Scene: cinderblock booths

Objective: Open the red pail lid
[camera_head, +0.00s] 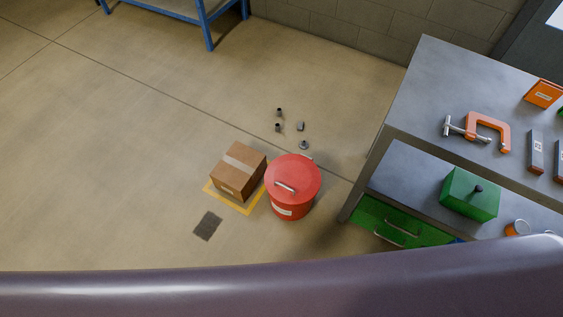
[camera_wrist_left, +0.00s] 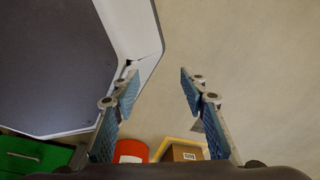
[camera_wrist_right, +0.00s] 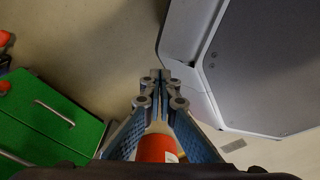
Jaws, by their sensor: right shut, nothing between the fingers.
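The red pail (camera_head: 291,208) stands on the floor in the head view, with its round red lid (camera_head: 305,172) on top. A light bar handle (camera_head: 284,187) lies across the lid. In the left wrist view the pail (camera_wrist_left: 131,150) shows at the bottom, beyond my left gripper (camera_wrist_left: 187,72), whose fingers are apart and empty. In the right wrist view a red cylinder, apparently the pail (camera_wrist_right: 155,148), shows between the finger bases. My right gripper (camera_wrist_right: 160,74) has its fingertips together with nothing in them. Neither gripper shows in the head view.
A cardboard box (camera_head: 238,172) stands left of the pail on a yellow floor outline. Small dark parts (camera_head: 278,127) lie behind it. A metal workbench (camera_head: 410,110) with an orange clamp (camera_head: 487,127), a green box (camera_head: 469,195) and green drawers (camera_head: 392,227) stands at the right. The left floor is open.

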